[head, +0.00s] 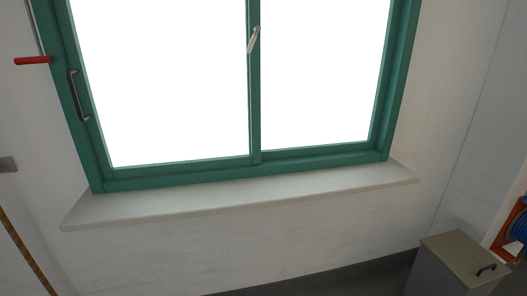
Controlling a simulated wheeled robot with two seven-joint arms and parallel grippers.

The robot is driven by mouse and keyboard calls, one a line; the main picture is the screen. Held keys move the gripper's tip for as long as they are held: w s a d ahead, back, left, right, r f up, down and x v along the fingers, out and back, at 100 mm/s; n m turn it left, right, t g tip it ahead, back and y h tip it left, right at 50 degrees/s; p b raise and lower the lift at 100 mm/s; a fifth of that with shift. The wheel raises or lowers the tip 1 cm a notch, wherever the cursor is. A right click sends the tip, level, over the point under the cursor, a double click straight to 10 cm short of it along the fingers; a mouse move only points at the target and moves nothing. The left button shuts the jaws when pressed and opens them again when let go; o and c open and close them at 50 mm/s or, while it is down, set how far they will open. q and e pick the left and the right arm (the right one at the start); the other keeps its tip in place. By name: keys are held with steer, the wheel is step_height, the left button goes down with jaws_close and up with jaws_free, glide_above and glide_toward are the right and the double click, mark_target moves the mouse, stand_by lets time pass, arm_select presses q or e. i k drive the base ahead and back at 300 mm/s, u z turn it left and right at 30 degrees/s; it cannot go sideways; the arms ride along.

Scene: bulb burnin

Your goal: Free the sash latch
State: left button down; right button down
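A green-framed sliding window (180,172) fills the upper middle of the head view. A small pale latch lever (253,40) sits on the upright bar between the two panes. It stands tilted, its upper end leaning slightly right. A dark pull handle (76,96) is fixed upright on the left side of the frame. Neither of my grippers shows in the head view.
A pale sill (240,198) juts out below the window. A red lever (33,61) sticks out left of the frame. A grey lidded bin (465,262) stands at the lower right, near a blue coil (519,228) in an orange holder. The sill is bare.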

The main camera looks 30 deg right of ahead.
mark_target(258, 29)
steer(key=k, duration=0.6)
steer(key=z, duration=0.5)
steer(key=i, duration=1.2)
steer(key=u, duration=0.55)
